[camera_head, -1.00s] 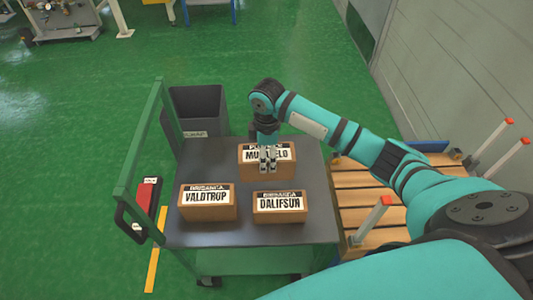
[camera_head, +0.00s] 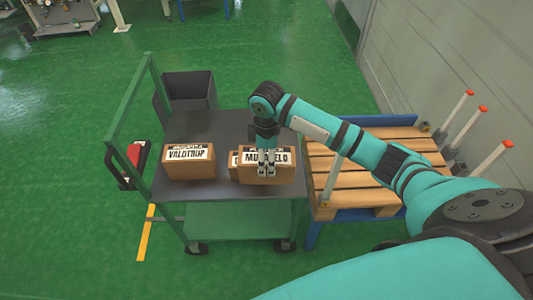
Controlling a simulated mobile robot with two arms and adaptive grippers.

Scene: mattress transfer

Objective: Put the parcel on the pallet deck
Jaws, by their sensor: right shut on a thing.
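My right gripper (camera_head: 266,170) is shut on a brown cardboard parcel (camera_head: 284,177) with a white label, partly hidden by the fingers, reading "MU…ELO". It is over the right part of the dark cart top (camera_head: 215,193); whether a gap lies under it I cannot tell. It hides most of another box (camera_head: 234,170) behind it. A box labelled "VALDTRUP" (camera_head: 190,165) stands to the left on the cart. The wooden pallet deck (camera_head: 350,165) is right of the cart, partly behind my right arm, and its visible slats are bare. My left gripper is not in view.
White posts with red tips (camera_head: 482,109) stand at the pallet's right, and another post (camera_head: 335,170) is at its near left. A grey bin (camera_head: 188,90) is at the cart's back. A green rail (camera_head: 130,105) edges the cart's left.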

